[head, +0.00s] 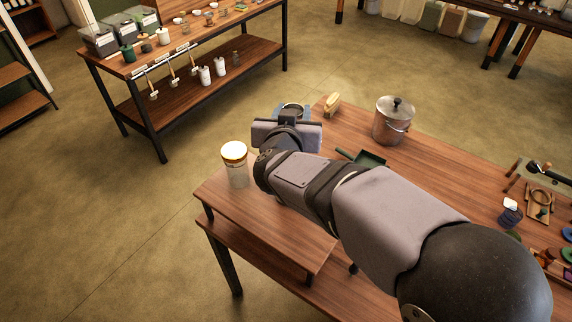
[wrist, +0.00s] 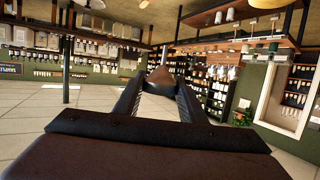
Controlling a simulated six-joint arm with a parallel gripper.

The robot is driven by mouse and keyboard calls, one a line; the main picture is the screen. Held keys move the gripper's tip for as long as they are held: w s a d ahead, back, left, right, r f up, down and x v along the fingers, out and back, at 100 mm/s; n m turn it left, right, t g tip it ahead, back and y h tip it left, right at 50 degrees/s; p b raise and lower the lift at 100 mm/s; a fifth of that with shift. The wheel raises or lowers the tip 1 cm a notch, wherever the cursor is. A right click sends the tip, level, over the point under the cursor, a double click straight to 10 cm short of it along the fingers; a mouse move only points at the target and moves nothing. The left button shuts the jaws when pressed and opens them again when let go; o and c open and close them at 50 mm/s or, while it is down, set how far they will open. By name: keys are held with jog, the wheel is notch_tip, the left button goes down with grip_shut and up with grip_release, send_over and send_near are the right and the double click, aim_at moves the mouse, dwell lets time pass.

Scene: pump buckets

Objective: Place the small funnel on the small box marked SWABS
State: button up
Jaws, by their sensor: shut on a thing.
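My gripper (wrist: 160,84) is shut on a small grey cone-shaped thing in the wrist view, which looks like the small funnel (wrist: 160,74). Its narrow end points up between the fingertips. In the head view my gripper (head: 287,134) is above the far left part of the near table (head: 265,215), and its body hides the fingers. A round dark-rimmed thing (head: 293,106) with blue around it shows just behind my gripper; I cannot tell what it is. I cannot make out a box marked SWABS in either view.
A lidded metal pot (head: 393,122), a brush (head: 332,104) and a dark green dustpan (head: 368,158) are to the right. A shelf table (head: 205,93) with boxes and jars stands beyond. The table's front left is clear.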

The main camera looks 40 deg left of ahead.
jog(key=shift+s+a+f+n+g+y, duration=0.4)
jog(key=shift+s+a+f+n+y, duration=0.15)
jog(key=shift+s+f+n+y, duration=0.25)
jog(key=shift+w, duration=0.15)
jog(key=shift+f+p, duration=0.55)
jog(key=shift+f, duration=4.5)
jog(key=shift+f, duration=0.15)
jog(key=o, duration=1)
jog(key=shift+o, duration=0.2)
jog(key=shift+r, duration=0.2)
jog(key=b+v, duration=0.3)
jog(key=v, duration=0.9)
jog(key=shift+b, duration=0.35)
